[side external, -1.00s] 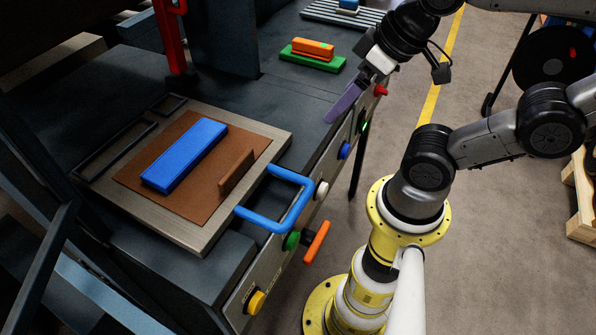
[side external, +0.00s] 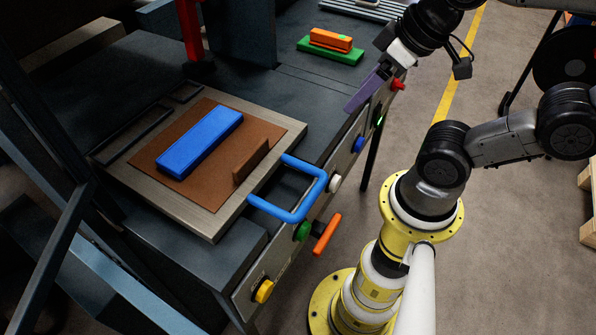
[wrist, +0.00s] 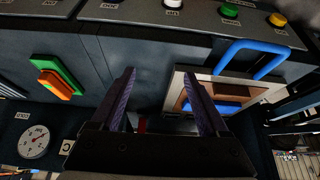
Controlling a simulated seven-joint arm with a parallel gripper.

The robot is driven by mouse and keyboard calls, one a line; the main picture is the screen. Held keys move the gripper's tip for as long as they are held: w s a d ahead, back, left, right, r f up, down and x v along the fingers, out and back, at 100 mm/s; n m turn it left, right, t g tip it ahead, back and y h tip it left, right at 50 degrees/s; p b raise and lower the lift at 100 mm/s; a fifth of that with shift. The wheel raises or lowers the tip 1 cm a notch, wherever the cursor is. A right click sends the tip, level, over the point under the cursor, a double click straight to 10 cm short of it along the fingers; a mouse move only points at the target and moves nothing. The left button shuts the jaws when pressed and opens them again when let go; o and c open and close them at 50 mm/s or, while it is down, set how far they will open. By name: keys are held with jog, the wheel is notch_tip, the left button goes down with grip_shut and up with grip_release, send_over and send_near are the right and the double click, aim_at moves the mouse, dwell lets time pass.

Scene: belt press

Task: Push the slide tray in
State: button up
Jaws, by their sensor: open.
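The slide tray (side external: 194,213) is a flat metal plate with a blue loop handle (side external: 292,205) at its front edge, which overhangs the bench front. A brown sheet (side external: 205,190) lies on it, bearing a blue block (side external: 200,145) and a thin brown bar (side external: 251,163). The tray (wrist: 178,92) and handle (wrist: 257,48) show at the right in the wrist view. My gripper (side external: 362,92) is open and empty, above the bench's front edge, beyond the handle and touching nothing. Its two purple fingers (wrist: 160,75) stand apart in the wrist view.
An orange block (side external: 331,39) sits on a green one (side external: 322,53) at the far side. Coloured buttons line the bench front, with an orange lever (side external: 326,235) below the handle. A red upright (side external: 189,30) stands behind the tray. Bench top between tray and green block is clear.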

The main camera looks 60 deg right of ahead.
jog(key=shift+s+n, duration=0.25)
jog(key=shift+n, duration=0.05)
jog(key=shift+c, duration=1.1)
jog(key=r+n, duration=0.1)
jog(key=n, duration=0.1)
jog(key=a+r+n+g, duration=0.1)
jog(key=n, duration=0.1)
jog(key=shift+w+r, duration=0.1)
jog(key=shift+r, duration=0.2)
jog(key=shift+c, duration=0.7)
notch_tip(320, 180, up, 4)
jog(key=n+g, duration=0.3)
jog(key=n, duration=1)
send_over(314, 192)
jog(key=s, duration=0.3)
jog(key=w+f, duration=0.1)
jog(key=f, duration=0.8)
jog(key=w+f, duration=0.1)
jog(key=f, duration=0.4)
jog(key=shift+w, duration=0.3)
grip_shut()
jog(key=shift+r+t, duration=0.1)
jog(key=shift+t, duration=0.2)
